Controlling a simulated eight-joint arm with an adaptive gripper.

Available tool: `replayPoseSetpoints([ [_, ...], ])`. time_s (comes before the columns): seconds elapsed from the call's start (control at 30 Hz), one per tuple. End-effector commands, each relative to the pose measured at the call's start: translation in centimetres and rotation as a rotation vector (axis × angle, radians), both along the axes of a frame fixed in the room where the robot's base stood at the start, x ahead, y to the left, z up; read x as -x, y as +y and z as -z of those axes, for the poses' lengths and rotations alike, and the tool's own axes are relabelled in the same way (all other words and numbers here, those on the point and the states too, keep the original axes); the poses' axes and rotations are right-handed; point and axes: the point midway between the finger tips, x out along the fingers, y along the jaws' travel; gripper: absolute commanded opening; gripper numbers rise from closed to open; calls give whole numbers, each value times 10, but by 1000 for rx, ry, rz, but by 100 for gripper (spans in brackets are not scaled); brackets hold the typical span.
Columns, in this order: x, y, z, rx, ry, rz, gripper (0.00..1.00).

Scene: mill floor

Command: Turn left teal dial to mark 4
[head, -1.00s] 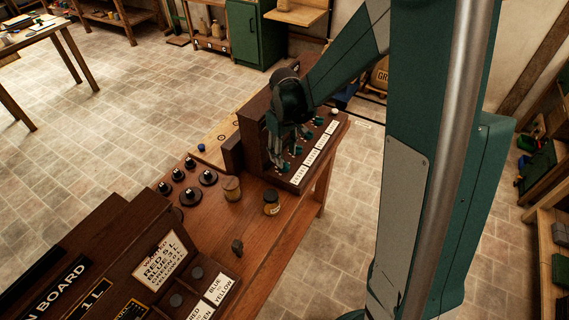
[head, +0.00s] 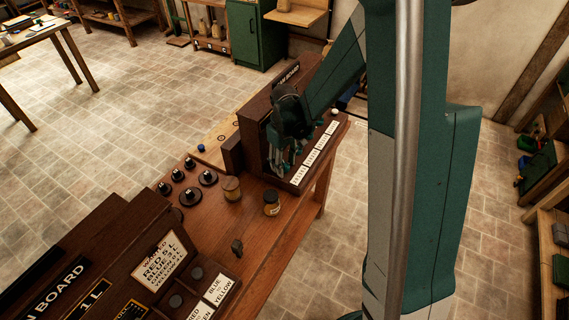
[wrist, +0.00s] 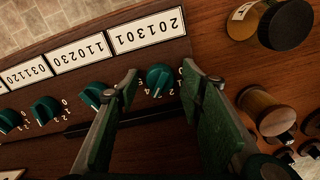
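The left teal dial (wrist: 160,78) shows in the wrist view at the end of a row of teal dials, beside the plate reading 201301. Small number marks surround it, upside down; I cannot read its setting surely. My gripper (wrist: 162,84) is open, its two green fingers on either side of this dial, with gaps visible. In the head view my gripper (head: 279,166) is over the left end of the dial board (head: 254,103) and hides the dials there.
White number plates (head: 313,157) line the board's front edge. A second board (head: 108,262) is at the lower left. More teal dials (wrist: 45,108) lie beside the gripper.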

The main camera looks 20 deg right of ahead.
Motion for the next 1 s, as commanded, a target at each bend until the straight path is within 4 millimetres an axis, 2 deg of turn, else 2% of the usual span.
replayPoseSetpoints([
  [0.03, 0, 0, 0, 0, 0, 0, 31],
  [0.17, 0, 0, 0, 0, 0, 0, 14],
  [0.2, 0, 0, 0, 0, 0, 0, 12],
  [0.47, 0, 0, 1, 0, 0, 31, 12],
  [0.8, 0, 0, 1, 0, 0, 217, 12],
  [1.0, 0, 0, 0, -1, 0, 255, 12],
])
